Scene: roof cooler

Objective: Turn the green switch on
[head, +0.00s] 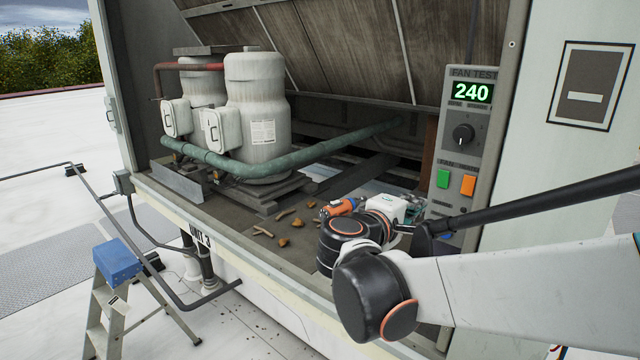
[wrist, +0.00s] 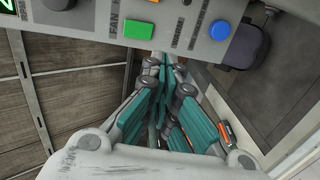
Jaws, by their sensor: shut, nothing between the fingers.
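The green switch (head: 443,178) is on the grey fan test panel (head: 483,130), left of an orange switch (head: 468,185). In the wrist view the green switch (wrist: 138,30) is near the top, just above and left of my fingertips. My gripper (wrist: 163,62) has its teal fingers together with nothing between them. It points toward the panel's edge near the green switch; I cannot tell whether it touches. In the head view my gripper (head: 412,211) is below the green switch, partly hidden by my arm. The switch's on or off position cannot be made out.
The panel also has a 240 display (head: 471,92), a black knob (head: 463,134) and a blue button (wrist: 220,30). White compressors (head: 258,115) and a green pipe (head: 275,165) stand at left.

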